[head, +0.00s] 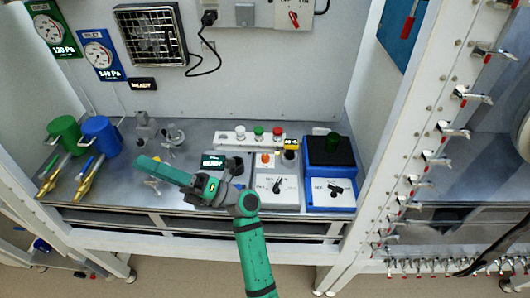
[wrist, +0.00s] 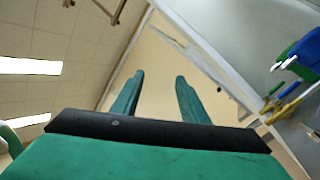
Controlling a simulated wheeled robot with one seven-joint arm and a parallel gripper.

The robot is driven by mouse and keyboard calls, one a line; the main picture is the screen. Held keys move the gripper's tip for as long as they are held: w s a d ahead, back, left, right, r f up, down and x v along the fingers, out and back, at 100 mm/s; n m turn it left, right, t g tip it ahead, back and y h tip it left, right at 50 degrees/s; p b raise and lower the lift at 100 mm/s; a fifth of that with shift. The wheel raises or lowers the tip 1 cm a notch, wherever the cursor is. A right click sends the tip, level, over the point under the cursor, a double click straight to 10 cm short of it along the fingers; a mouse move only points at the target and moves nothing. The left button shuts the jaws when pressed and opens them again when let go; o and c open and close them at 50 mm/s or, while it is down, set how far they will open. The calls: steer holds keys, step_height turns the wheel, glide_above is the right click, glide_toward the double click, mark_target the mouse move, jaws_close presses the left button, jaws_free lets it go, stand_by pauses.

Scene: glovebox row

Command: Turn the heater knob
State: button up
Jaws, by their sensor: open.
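A blue unit (head: 315,149) with a dark green round piece on top stands at the right of the bench, with a black knob (head: 335,189) on its white front panel. Left of it, a white unit (head: 287,198) carries another black knob (head: 276,186). I cannot read which one is the heater. My green gripper (head: 143,168) is left of both units, above the bench, fingers pointing left. In the wrist view the two fingers (wrist: 158,80) stand apart with nothing between them.
A green mug (head: 65,131) and a blue mug (head: 101,135) stand at the left, with brass valves (head: 88,182) before them. A white post (head: 375,135) bounds the right side.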

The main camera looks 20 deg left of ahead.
mark_target(265, 156)
steer(key=w+a+f+n+g+h, duration=0.2)
steer(key=a+f+n+h, duration=0.3)
steer(key=n+h, duration=0.3)
steer(key=w+d+f+t+h, duration=0.2)
steer(key=w+d+h, duration=0.1)
steer(key=w+h, duration=0.1)
steer(key=w+d+f+t+h, duration=0.2)
steer(key=w+d+h, duration=0.1)
steer(key=w, duration=0.3)
steer(key=w+d+f+t+h, duration=0.2)
steer(key=w+d+t+h, duration=0.1)
steer(key=w+d+h, duration=0.1)
steer(key=shift+w+d+f+h, duration=0.3)
steer(key=shift+w+f, duration=0.1)
steer(key=shift+w, duration=0.25)
steer(key=w+d+r+m+t+h, duration=0.2)
steer(key=w+d+r+t+h, duration=0.25)
steer(key=w+d, duration=0.65)
steer(key=shift+g, duration=0.45)
steer(key=f, duration=0.6)
steer(key=s+f, duration=0.1)
steer(key=f, duration=0.2)
steer(key=shift+d+f, duration=0.45)
steer(key=shift+f, duration=0.2)
